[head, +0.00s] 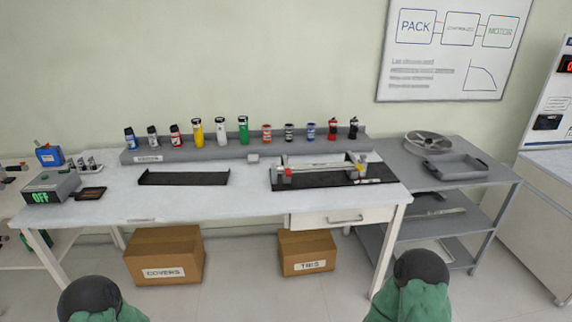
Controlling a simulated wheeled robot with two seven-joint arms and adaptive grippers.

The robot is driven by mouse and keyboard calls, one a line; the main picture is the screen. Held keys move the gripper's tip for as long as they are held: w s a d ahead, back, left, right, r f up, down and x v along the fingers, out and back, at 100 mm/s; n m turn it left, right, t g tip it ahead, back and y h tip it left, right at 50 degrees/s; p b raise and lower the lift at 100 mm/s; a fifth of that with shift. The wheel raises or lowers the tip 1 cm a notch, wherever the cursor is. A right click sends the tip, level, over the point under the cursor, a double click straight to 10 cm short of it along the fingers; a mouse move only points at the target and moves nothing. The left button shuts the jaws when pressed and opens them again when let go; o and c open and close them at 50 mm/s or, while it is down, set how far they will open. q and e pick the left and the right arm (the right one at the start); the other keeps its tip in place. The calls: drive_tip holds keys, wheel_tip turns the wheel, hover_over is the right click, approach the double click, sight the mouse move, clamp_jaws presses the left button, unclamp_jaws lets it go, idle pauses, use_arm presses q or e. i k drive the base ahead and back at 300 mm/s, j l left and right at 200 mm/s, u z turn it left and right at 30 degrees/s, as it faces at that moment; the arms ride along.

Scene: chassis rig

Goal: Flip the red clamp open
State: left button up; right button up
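A small red part, which looks like the red clamp (287,173), sits at the left end of the dark chassis rig (340,181) on the right half of the white table. It is too small to tell whether it is open or shut. A yellow part (362,164) stands at the rig's right end, with a pale bar running between the two. My two green arms show only at the bottom edge, the left one at lower left and the right one at lower right, both well short of the table. Neither gripper is visible.
A grey rack (250,147) with several coloured cylinders lines the table's back. An empty black tray (184,178) lies left of the rig. A box reading OFF (50,188) stands at far left. Cardboard boxes (164,256) sit below; a grey shelf unit (470,180) stands right.

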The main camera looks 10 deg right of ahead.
sight(288, 172)
drive_tip(key=i+l, duration=0.25)
drive_tip(key=i, duration=0.25)
drive_tip(key=i+l, duration=0.2)
drive_tip(key=i, duration=0.3)
drive_tip(key=i+l, duration=0.25)
drive_tip(key=i, duration=0.25)
